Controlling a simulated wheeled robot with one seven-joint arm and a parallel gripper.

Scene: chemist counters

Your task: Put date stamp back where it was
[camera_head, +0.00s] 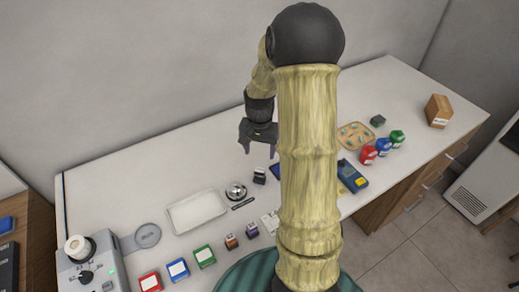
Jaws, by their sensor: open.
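A small dark stamp-like block with a pale label (259,176) stands on the white counter (140,182), just left of my arm. I cannot read its label, so I cannot tell for sure that it is the date stamp. Two other small stamps, one brown (231,241) and one purple (251,230), stand nearer the front edge. My gripper (259,149) points down with its fingers apart and nothing between them. It appears above and behind the dark block in the picture, apart from it. My arm hides part of the counter's middle.
A silver bell (235,190), a pen (242,203) and a white tray (197,210) lie to the left. A card terminal (352,175) and coloured bottles (368,155) stand right. The back left counter is clear.

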